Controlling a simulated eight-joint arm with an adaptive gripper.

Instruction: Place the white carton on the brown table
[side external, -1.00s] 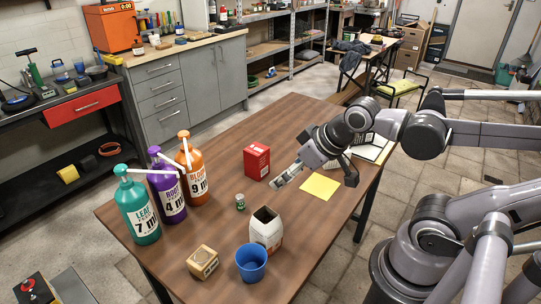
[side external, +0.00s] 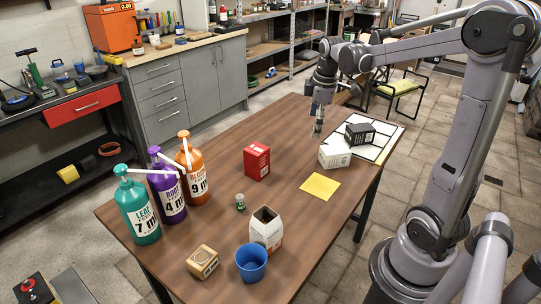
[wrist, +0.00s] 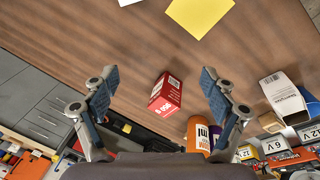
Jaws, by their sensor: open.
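A white carton with dark print (side external: 335,156) sits on the brown table (side external: 225,150), by the near left edge of a white, black-lined board (side external: 385,151). Whether it overlaps the board's edge is hard to tell. In the wrist view only a white sliver, probably this carton (wrist: 128,2), shows at the top edge. My gripper (side external: 318,125) is above the far part of the table, beyond the carton and apart from it. In the wrist view my gripper (wrist: 161,72) is open, with nothing between its fingers.
A black box (side external: 359,134) stands on the board. A yellow sheet (side external: 320,187), red box (side external: 256,161), small green can (side external: 240,202), open-topped white container (side external: 266,230), blue cup (side external: 251,263), wooden block (side external: 202,262) and several pump bottles (side external: 170,190) occupy the table. Its middle has free room.

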